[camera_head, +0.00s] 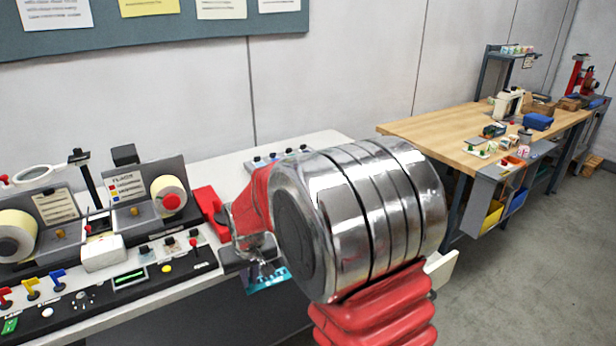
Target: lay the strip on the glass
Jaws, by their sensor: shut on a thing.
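My gripper (257,266) is partly hidden behind the shiny metal and red links of my own arm, in the middle of the view. It is shut on a teal printed strip (268,281), which shows just below the jaws at the right end of the white bench's front edge. The far part of the strip and the exact grip are hidden. A round lens with a white rim (38,173) stands at the left above the rewinder. I cannot tell whether this is the glass; no other glass plate shows clearly, and my arm covers part of the bench.
The label rewinder holds a left roll (14,238) and a right roll (168,196), with a control panel (130,282) in front. A red block-like part (208,207) stands left of my arm. A wooden workbench (440,125) with tools stands at the right, with clear floor before it.

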